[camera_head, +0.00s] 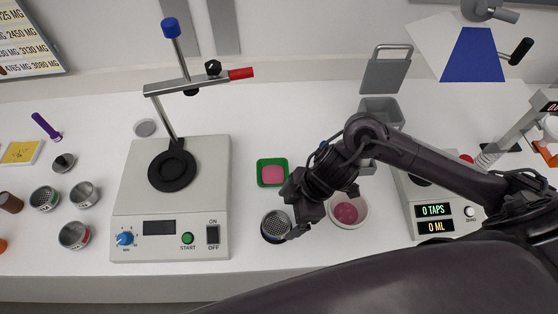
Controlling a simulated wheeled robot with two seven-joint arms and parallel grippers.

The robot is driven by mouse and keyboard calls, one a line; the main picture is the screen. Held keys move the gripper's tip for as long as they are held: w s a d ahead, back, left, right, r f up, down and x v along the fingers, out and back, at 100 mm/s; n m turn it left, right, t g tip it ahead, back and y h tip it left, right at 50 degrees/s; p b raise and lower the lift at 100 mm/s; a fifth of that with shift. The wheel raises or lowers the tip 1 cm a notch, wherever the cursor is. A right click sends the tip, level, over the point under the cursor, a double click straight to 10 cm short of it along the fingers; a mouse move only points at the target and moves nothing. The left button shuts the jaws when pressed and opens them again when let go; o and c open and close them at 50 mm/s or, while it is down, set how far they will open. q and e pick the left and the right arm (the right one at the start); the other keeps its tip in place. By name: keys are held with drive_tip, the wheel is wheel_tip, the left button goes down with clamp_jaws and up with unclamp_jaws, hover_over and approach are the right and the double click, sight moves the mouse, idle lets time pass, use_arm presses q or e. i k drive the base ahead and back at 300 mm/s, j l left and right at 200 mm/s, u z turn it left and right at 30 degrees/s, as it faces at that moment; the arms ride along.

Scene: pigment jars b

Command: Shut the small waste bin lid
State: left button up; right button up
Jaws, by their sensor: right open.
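The small grey waste bin (383,108) stands at the back of the table, right of the middle. Its lid (385,75) is raised, standing nearly upright behind the opening, with a loop handle at its top. My right arm crosses in front of the bin's lower part and hides some of it. My right gripper (294,212) is open, low and to the left of the bin, beside a jar with a perforated top (275,226). I cannot tell whether it touches the jar. The lid is apart from the gripper. My left gripper is not in view.
A green tray with a pink block (272,174) and a bowl of pink powder (347,211) lie near the right gripper. A hotplate stirrer with a stand (170,200) is on the left, near several jars. A dispenser with displays (435,217) stands right. Table left of the bin is clear.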

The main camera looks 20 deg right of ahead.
sight(387, 76)
drive_tip(key=k, duration=1)
